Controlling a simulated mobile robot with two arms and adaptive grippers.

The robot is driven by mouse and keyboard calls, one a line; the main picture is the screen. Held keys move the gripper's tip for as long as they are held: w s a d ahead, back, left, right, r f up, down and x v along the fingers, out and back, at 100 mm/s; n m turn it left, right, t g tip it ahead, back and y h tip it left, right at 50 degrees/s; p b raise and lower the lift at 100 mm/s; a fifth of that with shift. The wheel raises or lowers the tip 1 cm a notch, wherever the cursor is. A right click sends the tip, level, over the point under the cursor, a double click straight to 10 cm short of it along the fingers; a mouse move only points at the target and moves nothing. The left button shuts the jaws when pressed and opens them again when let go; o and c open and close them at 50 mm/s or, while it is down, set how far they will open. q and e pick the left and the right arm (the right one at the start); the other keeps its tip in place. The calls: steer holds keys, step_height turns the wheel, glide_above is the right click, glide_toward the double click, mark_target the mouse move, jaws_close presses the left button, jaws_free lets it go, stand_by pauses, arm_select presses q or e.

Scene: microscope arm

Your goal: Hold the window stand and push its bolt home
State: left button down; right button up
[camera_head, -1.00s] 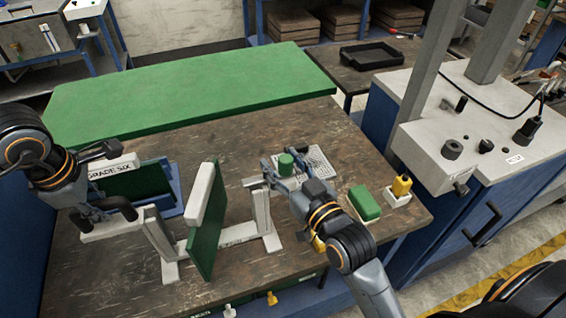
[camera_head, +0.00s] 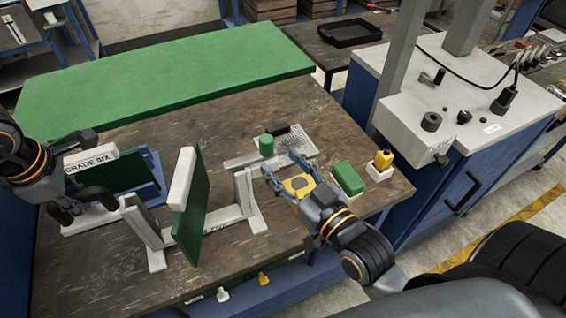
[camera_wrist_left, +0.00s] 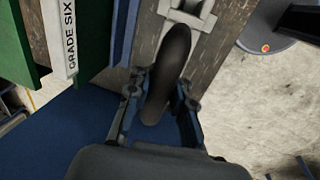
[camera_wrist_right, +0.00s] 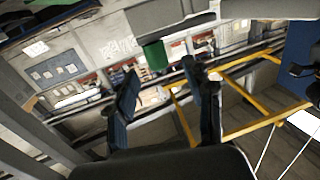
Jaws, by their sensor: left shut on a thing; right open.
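The grey window stand (camera_head: 143,232) stands on the brown workbench, with uprights joined by a low crossbar. A dark handle (camera_wrist_left: 170,70) projects from its left end. My left gripper (camera_head: 77,212) is shut on this handle; its fingers (camera_wrist_left: 158,98) flank it in the left wrist view.
A green panel (camera_head: 203,205) with a white edge stands across the crossbar. A blue holder (camera_head: 152,178) is behind the handle. A perforated tray (camera_head: 300,140), green block (camera_head: 347,178) and yellow-topped item (camera_head: 383,158) lie right. A grey-topped blue cabinet (camera_head: 410,170) borders the bench.

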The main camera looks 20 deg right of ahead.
arm_select(q)
steer(key=c, duration=1.1)
jaws_free()
steer(key=shift+r, duration=0.1)
